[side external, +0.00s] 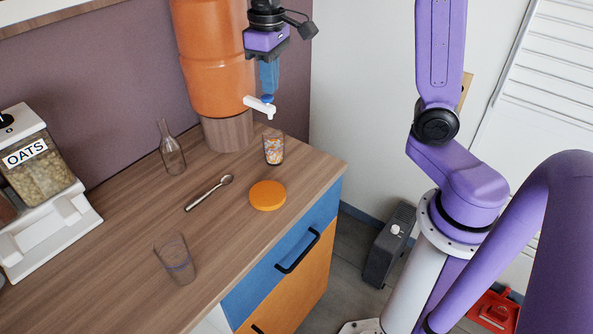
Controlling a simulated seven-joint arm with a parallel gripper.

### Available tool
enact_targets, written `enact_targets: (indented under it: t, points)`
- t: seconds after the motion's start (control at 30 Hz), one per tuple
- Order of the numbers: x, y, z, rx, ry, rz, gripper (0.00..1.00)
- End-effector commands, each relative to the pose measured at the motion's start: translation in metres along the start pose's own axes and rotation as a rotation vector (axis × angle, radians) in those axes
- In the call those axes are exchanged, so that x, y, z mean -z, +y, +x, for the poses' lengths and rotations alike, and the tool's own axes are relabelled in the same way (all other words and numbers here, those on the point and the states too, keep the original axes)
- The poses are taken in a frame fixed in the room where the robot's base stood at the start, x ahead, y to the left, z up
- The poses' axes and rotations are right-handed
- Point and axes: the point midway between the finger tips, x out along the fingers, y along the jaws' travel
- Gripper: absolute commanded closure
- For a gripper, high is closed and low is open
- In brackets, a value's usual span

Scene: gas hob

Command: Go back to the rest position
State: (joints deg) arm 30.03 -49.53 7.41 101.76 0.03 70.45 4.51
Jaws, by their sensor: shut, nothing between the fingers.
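My gripper (269,76) is at the top of the side external view, pointing down with its blue fingers together and nothing held. It hangs in front of the orange dispenser (215,62), just above the white tap (259,106) with its blue top. I cannot tell whether the fingertips touch the tap's top. A glass with orange and white contents (274,147) stands upright on the counter below the tap.
On the wooden counter (120,224) are a glass bottle (172,150), a spoon (209,192), an orange disc (267,195) and an empty glass (175,260). An oats dispenser (40,190) stands at the left. Open space lies right of the counter.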

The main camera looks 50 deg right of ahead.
Motion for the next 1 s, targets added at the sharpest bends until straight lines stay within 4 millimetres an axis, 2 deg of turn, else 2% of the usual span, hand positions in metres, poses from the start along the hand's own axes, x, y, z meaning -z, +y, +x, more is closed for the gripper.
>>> enact_targets:
  t: [0.03, 0.2, 0.43, 0.6, 0.8, 1.0]
  points:
    - [-0.013, -0.012, 0.003, 0.000, 0.002, -0.050, 1.00]
    - [-0.057, -0.044, 0.014, 0.003, 0.006, -0.215, 1.00]
    - [-0.125, -0.072, 0.031, 0.006, 0.012, -0.436, 1.00]
    - [-0.177, -0.081, 0.046, 0.009, 0.015, -0.600, 1.00]
    - [-0.227, -0.081, 0.062, 0.014, 0.019, -0.758, 1.00]
    - [-0.248, -0.078, 0.070, 0.016, 0.021, -0.830, 1.00]
